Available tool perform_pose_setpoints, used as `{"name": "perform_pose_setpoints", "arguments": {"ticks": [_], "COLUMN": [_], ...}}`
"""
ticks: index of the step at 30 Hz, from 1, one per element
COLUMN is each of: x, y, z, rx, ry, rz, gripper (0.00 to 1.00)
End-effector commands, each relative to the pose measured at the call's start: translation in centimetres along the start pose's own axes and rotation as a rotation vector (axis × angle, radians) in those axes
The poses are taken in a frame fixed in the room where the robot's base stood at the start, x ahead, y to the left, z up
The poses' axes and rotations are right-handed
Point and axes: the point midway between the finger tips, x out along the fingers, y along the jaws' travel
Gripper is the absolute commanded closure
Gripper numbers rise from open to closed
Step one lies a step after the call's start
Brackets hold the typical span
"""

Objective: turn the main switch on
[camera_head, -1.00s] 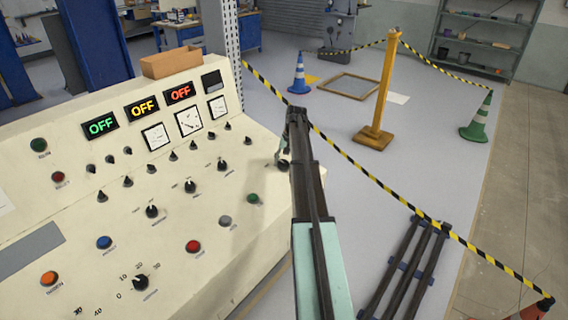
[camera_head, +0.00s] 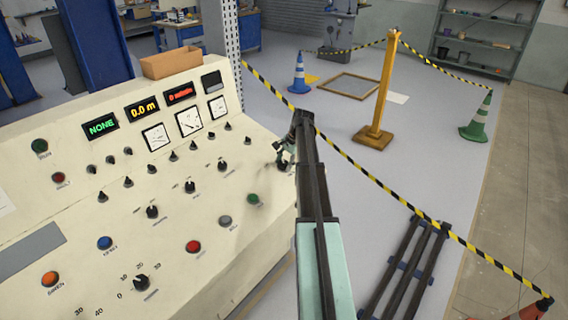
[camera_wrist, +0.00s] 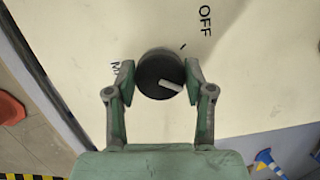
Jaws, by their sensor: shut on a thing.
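The main switch is a round black knob (camera_wrist: 158,72) with a white pointer line, on the cream panel. In the wrist view my gripper (camera_wrist: 160,80) has one finger on each side of the knob and is shut on it. The pointer slants toward the lower right, away from the "OFF" label (camera_wrist: 204,20) and the small tick mark. Another label left of the knob is partly hidden by a finger. In the head view my gripper (camera_head: 284,156) is at the panel's right end and mostly hides the knob. The three displays, green (camera_head: 101,126), yellow (camera_head: 143,108) and red (camera_head: 180,92), are lit, the green one reading "NONE".
The console (camera_head: 120,225) carries several other knobs and coloured buttons, with a green button (camera_head: 253,199) near my arm. A cardboard box (camera_head: 171,63) sits on top. A striped barrier tape (camera_head: 345,150) and a yellow post (camera_head: 380,95) stand to the right.

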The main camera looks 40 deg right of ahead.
Motion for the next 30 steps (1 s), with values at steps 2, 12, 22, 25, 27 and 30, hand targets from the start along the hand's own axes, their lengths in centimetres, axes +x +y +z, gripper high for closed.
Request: {"name": "perform_pose_setpoints", "arguments": {"ticks": [2, 12, 22, 25, 27, 30], "x": [0.17, 0.18, 0.1, 0.07, -0.01, -0.49], "y": [0.18, 0.18, 0.1, 0.07, 0.06, 0.03], "z": [0.08, 0.08, 0.05, 0.04, 0.03, 0.01], "rx": [0.012, 0.02, 0.018, 0.017, 0.017, 0.017], "ry": [-0.003, -0.003, -0.001, -0.001, -0.001, 0.0], "rz": [0.002, 0.001, -0.001, -0.001, -0.002, -0.003], "gripper": [0.82, 0.82, 0.22, 0.22, 0.22, 0.22]}}
